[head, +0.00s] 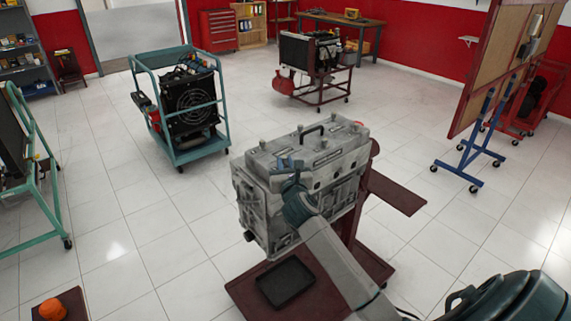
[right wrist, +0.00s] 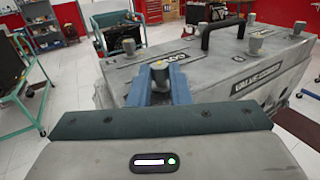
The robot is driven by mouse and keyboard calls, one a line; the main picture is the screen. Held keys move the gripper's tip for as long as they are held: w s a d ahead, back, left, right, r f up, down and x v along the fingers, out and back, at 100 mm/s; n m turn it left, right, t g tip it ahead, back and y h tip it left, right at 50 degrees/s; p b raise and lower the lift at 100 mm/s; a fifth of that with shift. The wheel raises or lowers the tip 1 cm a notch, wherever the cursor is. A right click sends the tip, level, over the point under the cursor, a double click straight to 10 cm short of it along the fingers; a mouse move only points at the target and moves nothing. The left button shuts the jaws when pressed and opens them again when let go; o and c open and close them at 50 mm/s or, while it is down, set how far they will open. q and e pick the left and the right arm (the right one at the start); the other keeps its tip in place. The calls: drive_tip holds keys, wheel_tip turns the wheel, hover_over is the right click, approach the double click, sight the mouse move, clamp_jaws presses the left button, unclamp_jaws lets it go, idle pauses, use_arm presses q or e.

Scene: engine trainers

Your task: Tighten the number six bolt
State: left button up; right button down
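A grey engine (head: 300,180) with a valve cover stands on a maroon stand in the middle of the head view. Several bolts stick up from the cover; I cannot read which is number six. My right gripper (head: 289,164) is over the cover's near left end, its blue fingers apart. In the right wrist view a bolt (right wrist: 160,72) shows between the fingertips of the right gripper (right wrist: 160,88); I cannot tell whether they touch it. Other bolts (right wrist: 128,46) and (right wrist: 257,42) stand clear of the fingers. My left gripper is not in view.
A black handle (right wrist: 222,28) rises from the cover. A black tray (head: 286,282) lies on the stand's base. A teal cart (head: 178,152) with a radiator stands behind to the left, and a blue-legged board (head: 480,150) to the right. The tiled floor between is clear.

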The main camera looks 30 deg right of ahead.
drive_tip(key=shift+w+a+f+m+g+h+b, duration=0.15)
drive_tip(key=shift+m+g+h+b, duration=0.15)
drive_tip(key=shift+m+h+b, duration=0.3)
drive_tip(key=m+g+h+b, duration=0.3)
drive_tip(key=g+b, duration=0.1)
drive_tip(key=b, duration=0.2)
drive_tip(key=w+m+g+h+b, duration=0.1)
drive_tip(key=m+g+h+b, duration=0.2)
drive_tip(key=g+b, duration=0.1)
drive_tip(key=a+m+g+h+b, duration=0.1)
drive_tip(key=m+g+h+b, duration=0.2)
drive_tip(key=b, duration=0.4)
drive_tip(key=shift+w+f+m+g+b, duration=0.15)
drive_tip(key=shift+w+m+g+b, duration=0.3)
drive_tip(key=shift+g, duration=0.35)
drive_tip(key=shift+s+m+g+b, duration=0.1)
drive_tip(key=shift+m+g+b, duration=0.4)
drive_tip(key=shift+g, duration=0.2)
drive_tip(key=shift+r+g+b, duration=0.3)
drive_tip(key=shift+b, duration=0.05)
drive_tip(key=shift+m, duration=0.25)
drive_tip(key=c, duration=1.3)
unclamp_jaws()
drive_tip(key=shift+c, duration=0.2)
